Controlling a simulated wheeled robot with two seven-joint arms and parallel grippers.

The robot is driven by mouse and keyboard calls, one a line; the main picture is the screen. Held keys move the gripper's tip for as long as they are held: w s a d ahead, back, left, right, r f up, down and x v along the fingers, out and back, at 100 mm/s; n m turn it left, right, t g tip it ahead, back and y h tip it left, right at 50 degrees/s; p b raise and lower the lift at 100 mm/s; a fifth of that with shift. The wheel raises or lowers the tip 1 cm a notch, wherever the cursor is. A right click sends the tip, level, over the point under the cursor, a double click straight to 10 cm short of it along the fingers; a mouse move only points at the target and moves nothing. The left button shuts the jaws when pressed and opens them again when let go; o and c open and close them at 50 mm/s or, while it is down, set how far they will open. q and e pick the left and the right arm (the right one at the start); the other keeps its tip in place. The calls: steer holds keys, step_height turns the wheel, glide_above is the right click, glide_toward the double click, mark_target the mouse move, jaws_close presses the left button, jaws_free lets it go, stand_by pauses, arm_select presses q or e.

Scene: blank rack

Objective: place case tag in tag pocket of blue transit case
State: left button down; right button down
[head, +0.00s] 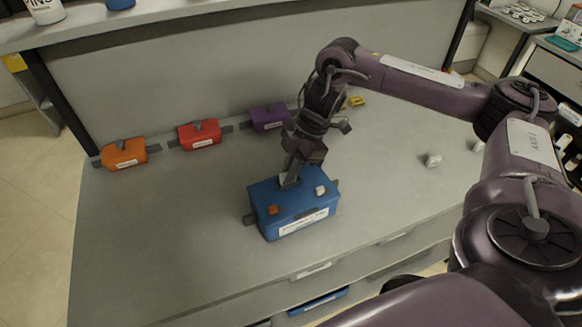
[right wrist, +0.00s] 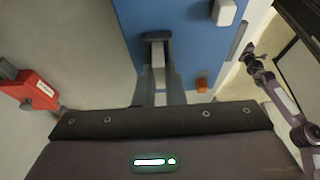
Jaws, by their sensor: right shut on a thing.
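The blue transit case (head: 293,208) stands on the grey bench with a white label on its front. It also shows in the right wrist view (right wrist: 194,45). My right gripper (head: 289,180) points down at the top of the case, toward its back left. It is shut on the case tag (right wrist: 158,78), a small pale piece mostly hidden between the fingers. At the fingertips is a dark grey bracket, apparently the tag pocket (right wrist: 156,37). I cannot tell how far the tag sits in it. My left gripper is not in view.
On the case top are a white block (head: 320,190) and an orange block (head: 273,210). Orange (head: 124,155), red (head: 200,135) and purple (head: 268,118) cases stand along the back. A small white object (head: 433,160) lies to the right. The bench's left front is clear.

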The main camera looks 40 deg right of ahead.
steer(key=c, duration=1.5)
jaws_free()
steer(key=shift+f, duration=0.1)
steer(key=v, duration=0.3)
steer(key=shift+w+b, duration=0.1)
steer(key=shift+b, duration=0.25)
steer(key=p+v, duration=0.6)
steer(key=v, duration=0.3)
